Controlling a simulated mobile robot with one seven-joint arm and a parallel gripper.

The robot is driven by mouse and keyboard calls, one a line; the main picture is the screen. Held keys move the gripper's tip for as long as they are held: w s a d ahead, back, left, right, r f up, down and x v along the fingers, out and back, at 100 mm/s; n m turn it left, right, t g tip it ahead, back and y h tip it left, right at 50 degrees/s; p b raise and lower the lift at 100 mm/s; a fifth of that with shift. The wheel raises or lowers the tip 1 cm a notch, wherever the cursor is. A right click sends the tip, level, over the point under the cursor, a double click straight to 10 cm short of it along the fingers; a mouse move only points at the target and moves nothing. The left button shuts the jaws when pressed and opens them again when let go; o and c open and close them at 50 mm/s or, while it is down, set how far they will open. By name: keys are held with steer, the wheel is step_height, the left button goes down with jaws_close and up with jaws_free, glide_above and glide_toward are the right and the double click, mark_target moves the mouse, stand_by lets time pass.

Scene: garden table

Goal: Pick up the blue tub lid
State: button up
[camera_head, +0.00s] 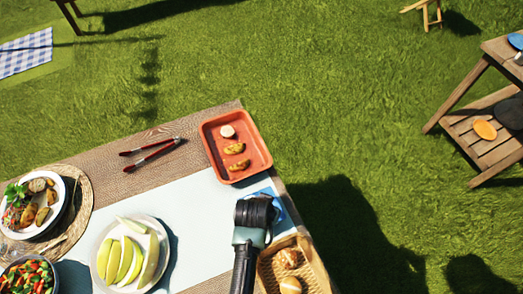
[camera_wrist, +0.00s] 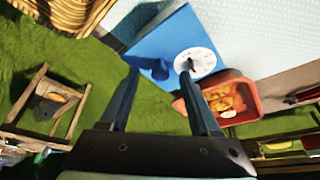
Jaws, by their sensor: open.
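The blue tub lid (camera_wrist: 172,36) lies near the table edge in the wrist view, with a white round patch (camera_wrist: 195,62) on it. In the head view only part of the lid (camera_head: 279,208) shows beside and behind my wrist. My gripper (camera_wrist: 158,72) is open, its two fingers apart and pointing at the lid's near part. A small raised blue part shows between the fingertips. I cannot tell whether the fingers touch the lid. In the head view my gripper's fingers are hidden under the dark wrist.
An orange tray (camera_head: 262,160) with food sits just beyond the lid. A bread basket (camera_head: 311,262) stands close on the near right. A plate of melon slices (camera_head: 151,222) is to the left, and red tongs (camera_head: 150,153) lie farther back. Grass lies past the table edge.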

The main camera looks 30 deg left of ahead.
steer(key=shift+w+f, duration=0.2)
steer(key=shift+f, duration=0.35)
jaws_close()
